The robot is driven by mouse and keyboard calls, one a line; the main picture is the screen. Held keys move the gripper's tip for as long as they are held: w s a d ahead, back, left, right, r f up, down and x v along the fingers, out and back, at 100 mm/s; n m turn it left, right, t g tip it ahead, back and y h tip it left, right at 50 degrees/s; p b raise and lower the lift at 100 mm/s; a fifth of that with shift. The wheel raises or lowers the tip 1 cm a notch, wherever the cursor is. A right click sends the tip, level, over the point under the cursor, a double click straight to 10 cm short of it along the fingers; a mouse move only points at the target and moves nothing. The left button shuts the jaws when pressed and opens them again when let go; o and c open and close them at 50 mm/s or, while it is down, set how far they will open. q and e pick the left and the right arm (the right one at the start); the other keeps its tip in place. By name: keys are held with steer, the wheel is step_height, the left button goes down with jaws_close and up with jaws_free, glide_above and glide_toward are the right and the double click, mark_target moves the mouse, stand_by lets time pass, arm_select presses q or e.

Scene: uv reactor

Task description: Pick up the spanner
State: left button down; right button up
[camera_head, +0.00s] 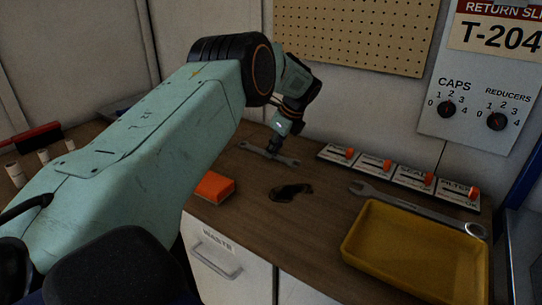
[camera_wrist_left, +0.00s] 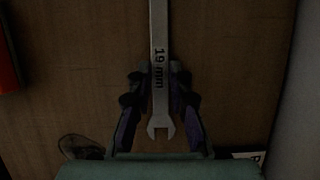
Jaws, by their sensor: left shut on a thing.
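A grey metal spanner (camera_head: 285,161) is at the back of the wooden bench, under my left gripper (camera_head: 275,146). In the left wrist view the spanner (camera_wrist_left: 159,25) is marked 19 mm and runs lengthwise between the fingers of my left gripper (camera_wrist_left: 160,80), which are shut on its shaft. Its open jaw end points toward the wrist. I cannot tell whether it is touching the bench or slightly raised. A second, longer spanner (camera_head: 415,208) lies behind the yellow tray on the right. My right gripper is not in view.
A yellow tray (camera_head: 400,283) stands at the front right of the bench. An orange block (camera_head: 213,187) and a dark patch (camera_head: 291,192) are nearer the middle. Several labelled plates with orange pieces (camera_head: 428,179) line the back. A pegboard (camera_head: 350,30) hangs on the wall.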

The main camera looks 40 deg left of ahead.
arm_select(q)
steer(key=shift+s, duration=0.1)
stand_by(0.3)
step_height(320, 180, up, 10)
steer(key=p, duration=0.1)
stand_by(0.4)
stand_by(0.6)
steer(key=shift+f, duration=0.1)
